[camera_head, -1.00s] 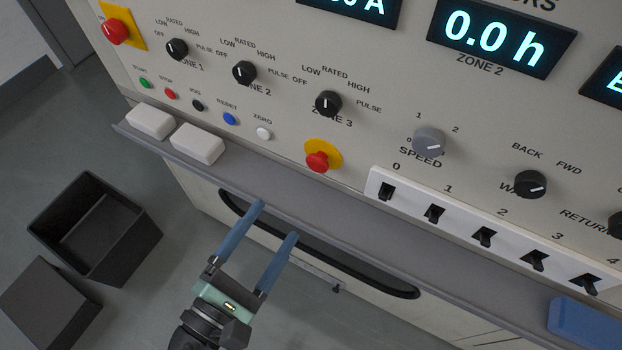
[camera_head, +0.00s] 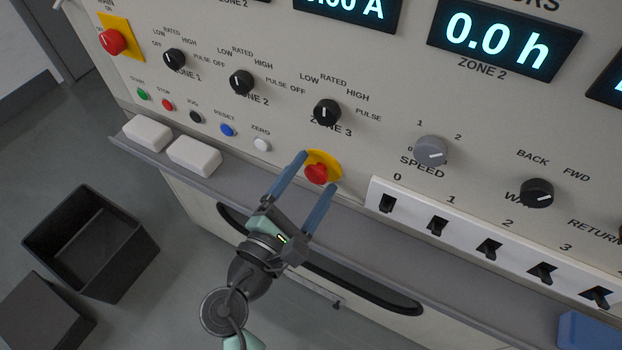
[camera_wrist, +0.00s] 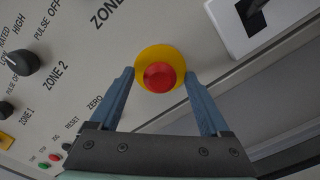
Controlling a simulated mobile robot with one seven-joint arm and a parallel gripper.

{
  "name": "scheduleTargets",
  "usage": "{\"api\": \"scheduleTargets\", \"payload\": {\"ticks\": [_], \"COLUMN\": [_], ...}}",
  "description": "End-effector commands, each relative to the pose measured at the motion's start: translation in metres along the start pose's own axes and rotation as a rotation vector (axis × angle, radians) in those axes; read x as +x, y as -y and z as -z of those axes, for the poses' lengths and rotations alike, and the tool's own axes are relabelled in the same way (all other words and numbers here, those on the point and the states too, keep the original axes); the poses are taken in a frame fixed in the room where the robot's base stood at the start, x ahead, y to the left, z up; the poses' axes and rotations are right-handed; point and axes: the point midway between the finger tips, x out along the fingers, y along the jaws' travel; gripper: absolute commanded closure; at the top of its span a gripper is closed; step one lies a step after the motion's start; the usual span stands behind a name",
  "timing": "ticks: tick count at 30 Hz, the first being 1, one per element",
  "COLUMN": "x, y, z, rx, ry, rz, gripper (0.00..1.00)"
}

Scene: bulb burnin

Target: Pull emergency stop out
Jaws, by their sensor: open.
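The emergency stop is a red mushroom button (camera_head: 316,174) on a round yellow plate (camera_head: 324,158), low on the panel below the ZONE 3 knob. In the wrist view the red button (camera_wrist: 160,76) sits between the two fingers, near their tips. My gripper (camera_head: 319,169) is open, with one blue finger on each side of the button. I see a gap between each finger and the red cap in the wrist view. Whether the tips touch the panel cannot be told.
A grey ledge (camera_head: 262,175) runs below the button, carrying two white blocks (camera_head: 147,133). A white switch strip (camera_head: 412,218) is to the right. Another red button on a yellow plate (camera_head: 112,41) is at upper left. Black bins stand on the floor at left.

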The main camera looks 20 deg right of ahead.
Motion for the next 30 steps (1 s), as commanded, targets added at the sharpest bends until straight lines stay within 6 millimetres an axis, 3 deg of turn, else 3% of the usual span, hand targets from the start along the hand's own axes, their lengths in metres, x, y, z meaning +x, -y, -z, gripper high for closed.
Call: {"api": "scheduleTargets", "payload": {"ticks": [5,18,30], "x": [0.0,-0.0003,-0.0004], "y": [0.0,0.0,0.0], "z": [0.0,0.0001,0.0002], "rx": [0.0,0.001,0.001], "ry": [0.0,0.0,0.0], "rz": [0.0,0.0,0.0], "gripper": [0.2,0.99,1.0]}}
